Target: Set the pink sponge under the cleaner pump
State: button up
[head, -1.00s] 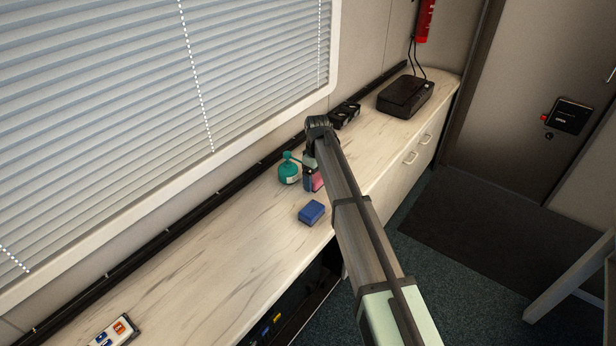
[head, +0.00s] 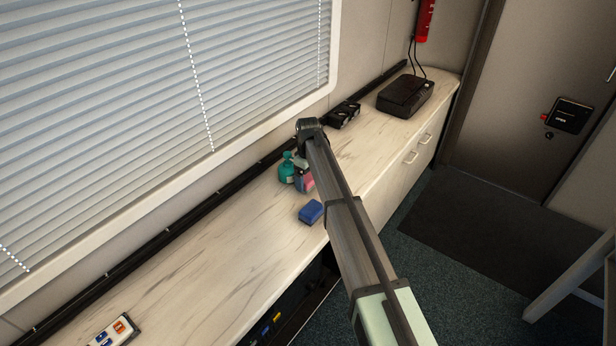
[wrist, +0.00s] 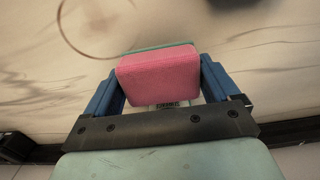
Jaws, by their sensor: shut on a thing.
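The pink sponge (head: 306,182) is held by my gripper (head: 303,172) beside the teal cleaner pump bottle (head: 286,170) on the counter. In the wrist view the pink sponge (wrist: 158,77) sits between the two blue fingers of my gripper (wrist: 161,82), with a thin teal edge along its far side. The bottle stands upright just left of the sponge; my arm and gripper hide part of its pump head. Whether sponge and bottle touch, and whether the sponge touches the counter, I cannot tell.
A blue sponge (head: 311,211) lies on the counter (head: 215,250) in front of the pink one. A dark double-round item (head: 343,115) and a black box (head: 405,96) stand farther back. A white item with coloured parts (head: 115,331) lies near left. The counter between is clear.

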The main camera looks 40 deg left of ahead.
aim_at(308, 176)
jog(key=shift+f, duration=0.2)
jog(key=o, duration=0.8)
jog(key=shift+c, duration=0.2)
notch_tip(308, 176, up, 13)
jog(key=shift+r, duration=0.1)
